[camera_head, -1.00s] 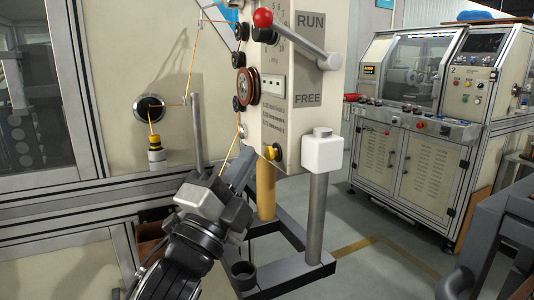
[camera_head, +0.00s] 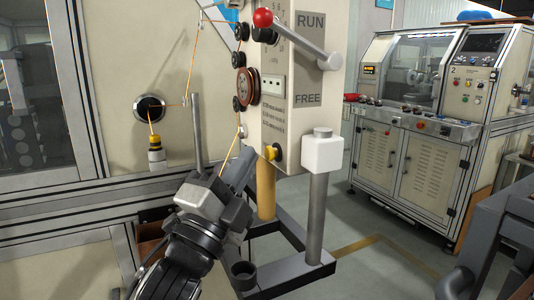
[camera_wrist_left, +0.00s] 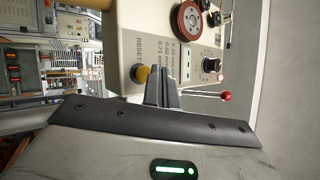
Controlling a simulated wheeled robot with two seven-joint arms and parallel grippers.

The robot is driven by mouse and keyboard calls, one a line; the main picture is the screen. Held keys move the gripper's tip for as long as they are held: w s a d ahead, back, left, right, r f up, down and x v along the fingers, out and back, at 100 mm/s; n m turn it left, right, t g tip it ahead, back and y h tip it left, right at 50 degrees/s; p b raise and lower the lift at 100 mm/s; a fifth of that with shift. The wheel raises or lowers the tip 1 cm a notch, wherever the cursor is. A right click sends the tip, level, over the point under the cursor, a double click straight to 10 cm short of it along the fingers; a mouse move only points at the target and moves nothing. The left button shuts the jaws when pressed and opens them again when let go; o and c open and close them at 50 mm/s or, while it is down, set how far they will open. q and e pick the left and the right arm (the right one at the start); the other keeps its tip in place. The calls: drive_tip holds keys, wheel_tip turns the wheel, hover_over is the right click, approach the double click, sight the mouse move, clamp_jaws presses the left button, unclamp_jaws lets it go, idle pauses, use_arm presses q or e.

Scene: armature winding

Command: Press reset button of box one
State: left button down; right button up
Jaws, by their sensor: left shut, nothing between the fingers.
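Box one is the beige control box (camera_head: 268,100), marked RUN and FREE, in the middle of the head view. Its yellow reset button (camera_head: 273,153) sits low on the front panel. In the left wrist view the button (camera_wrist_left: 140,74) shows beside the partly hidden RESET lettering. My left gripper (camera_head: 243,163) is shut and empty, just left of the button in the head view. In the left wrist view the fingertips (camera_wrist_left: 162,68) stand right beside the button; I cannot tell whether they touch it. My right gripper is not in view.
A lever with a red knob (camera_head: 263,18) sticks out at the top of the box. A white block (camera_head: 322,153) on a grey post stands right of the button. Copper wire runs past a spool (camera_head: 245,86). A second machine (camera_head: 425,130) stands back right.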

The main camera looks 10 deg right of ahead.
use_arm(q)
drive_tip(key=shift+d, duration=0.1)
drive_tip(key=shift+w+d, duration=0.1)
drive_tip(key=shift+d, duration=0.2)
idle(0.6)
